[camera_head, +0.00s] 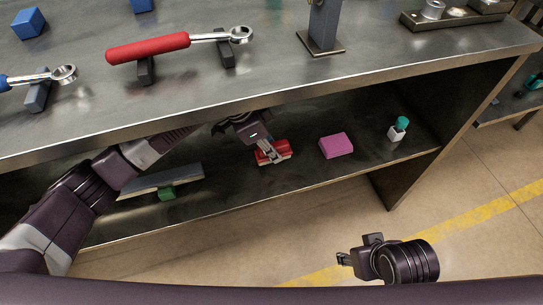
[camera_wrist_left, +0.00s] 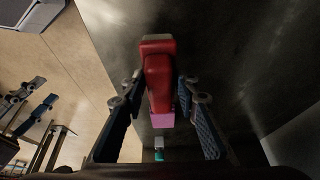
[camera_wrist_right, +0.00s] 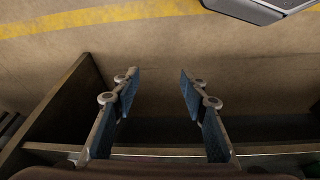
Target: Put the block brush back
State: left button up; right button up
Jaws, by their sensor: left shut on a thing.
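A small red block-shaped thing, which I take for the block brush (camera_head: 263,157), is at the lower shelf (camera_head: 230,190), left of a pink block (camera_head: 336,146). My left gripper (camera_head: 270,151) reaches in under the upper top and is shut on it. In the left wrist view the red brush (camera_wrist_left: 158,60) sits between the two fingers. I cannot tell whether it touches the shelf; its underside is hidden. My right gripper (camera_head: 345,258) is empty over the floor in front of the shelf. Its fingers stand apart in the right wrist view (camera_wrist_right: 160,82).
A white bottle with a teal cap (camera_head: 398,130) stands right of the pink block. A grey bar (camera_head: 165,178) with a green block (camera_head: 166,194) lies to the left. The upper top (camera_head: 190,75) overhangs the shelf and holds a red-handled wrench (camera_head: 150,48). A side panel (camera_head: 455,105) closes the right end.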

pick_arm(q)
notch_tip(320, 180, down, 3)
jog(key=shift+r+b, duration=0.15)
jog(key=shift+b, duration=0.3)
jog(key=shift+f, duration=0.35)
pick_arm(e)
jog(key=shift+s, duration=0.15)
jog(key=shift+r, duration=0.15)
pick_arm(q)
jog(key=o, duration=1.1)
jog(key=shift+f, duration=0.1)
